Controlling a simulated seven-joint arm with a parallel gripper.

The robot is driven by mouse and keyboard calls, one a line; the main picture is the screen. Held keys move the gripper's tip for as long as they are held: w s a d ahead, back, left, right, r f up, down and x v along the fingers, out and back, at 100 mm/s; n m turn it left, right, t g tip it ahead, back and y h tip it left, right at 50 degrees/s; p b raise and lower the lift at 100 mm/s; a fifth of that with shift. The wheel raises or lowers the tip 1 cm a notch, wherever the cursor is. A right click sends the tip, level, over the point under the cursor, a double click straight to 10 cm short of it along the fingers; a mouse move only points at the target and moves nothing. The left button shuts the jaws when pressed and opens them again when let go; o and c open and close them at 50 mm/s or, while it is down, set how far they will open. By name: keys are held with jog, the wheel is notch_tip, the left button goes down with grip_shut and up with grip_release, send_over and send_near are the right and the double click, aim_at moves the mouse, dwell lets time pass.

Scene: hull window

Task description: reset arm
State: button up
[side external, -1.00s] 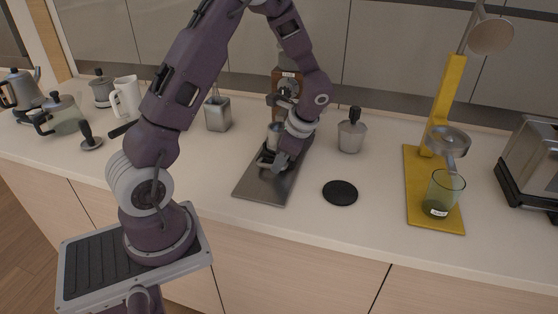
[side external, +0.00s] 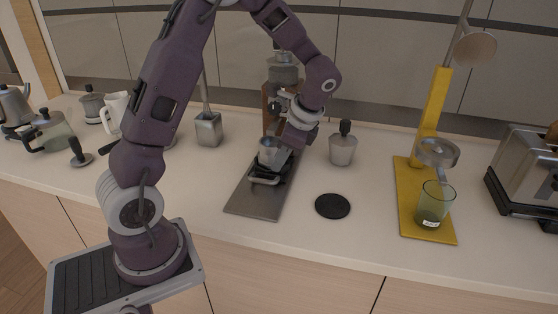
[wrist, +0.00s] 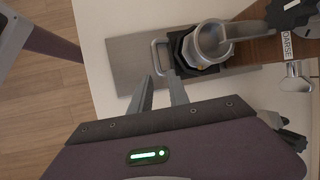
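My gripper (wrist: 160,76) shows in the wrist view with its two fingers apart and nothing between them. The fingertips are just short of the handle of a metal cup (wrist: 160,54). The cup stands on a dark scale-like base on a grey metal tray (wrist: 127,60). In the side view the cup (side external: 268,158) is on the tray (side external: 252,200), with my wrist bent down above and to the right of it. The fingertips are hard to make out there.
A wooden grinder (side external: 270,105) stands right behind the tray. A lidded metal canister (side external: 343,150) and a black disc (side external: 332,206) are to the right. Farther right are a yellow stand (side external: 408,190) with a green glass (side external: 433,205) and a toaster (side external: 525,165).

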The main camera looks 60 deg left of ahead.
jog(key=s+d+r+n+t+h, duration=0.2)
jog(key=s+d+r, duration=0.4)
jog(key=s, duration=0.3)
jog(key=s+d+r+n+t+h, duration=0.2)
jog(key=s+d+r+n+t, duration=0.3)
jog(key=s+d, duration=0.4)
notch_tip(320, 180, up, 2)
jog(key=shift+d+r+n, duration=0.15)
jog(key=shift+n, duration=0.55)
